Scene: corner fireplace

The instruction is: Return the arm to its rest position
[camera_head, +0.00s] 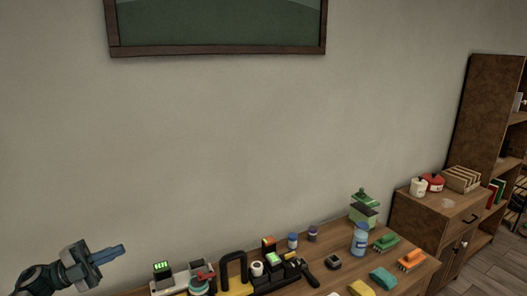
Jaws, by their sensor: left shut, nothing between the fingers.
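My left gripper (108,255) is at the lower left of the head view, its arm coming in from the left edge. Its fingers are shut with nothing between them and point to the right. It is in front of the bare wall, left of the objects on the wooden table (409,284). My right gripper is not in view.
The table along the bottom holds a green-lit device (162,269), a black and yellow tool set (233,272), a blue bottle (360,239), brushes and sponges. A wooden cabinet (425,229) stands at right beside a tall shelf (484,110). The wall (215,150) above the table is clear below a picture frame.

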